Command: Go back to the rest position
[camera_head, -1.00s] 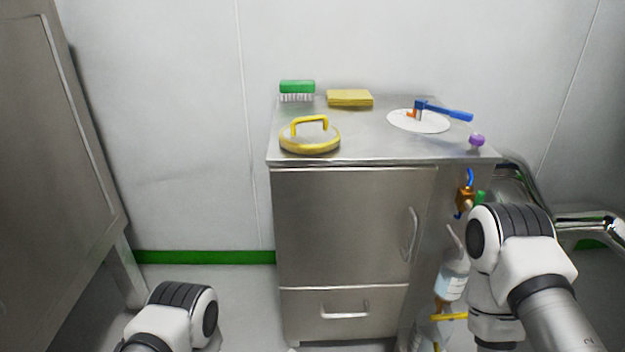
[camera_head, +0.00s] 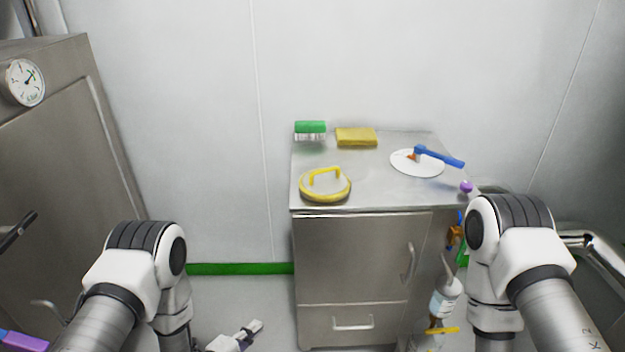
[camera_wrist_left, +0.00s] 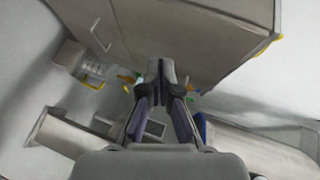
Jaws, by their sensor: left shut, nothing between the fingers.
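My left arm comes in from the lower left in the head view and bends down at a white and dark-ringed joint. My left gripper (camera_head: 256,326) shows low in that view, over the floor in front of the steel cabinet (camera_head: 352,257). It is apart from the cabinet. In the left wrist view its fingers (camera_wrist_left: 160,72) are together, with nothing between them. My right arm stands at the lower right of the head view, bent down, and its gripper is not in view.
On the cabinet top are a green brush (camera_head: 310,128), yellow sponge (camera_head: 356,137), yellow-handled round lid (camera_head: 325,186), white disc (camera_head: 408,168) with a blue-handled tool, and purple knob (camera_head: 466,187). A bottle (camera_head: 445,298) hangs at its side. A gauge (camera_head: 25,82) is left.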

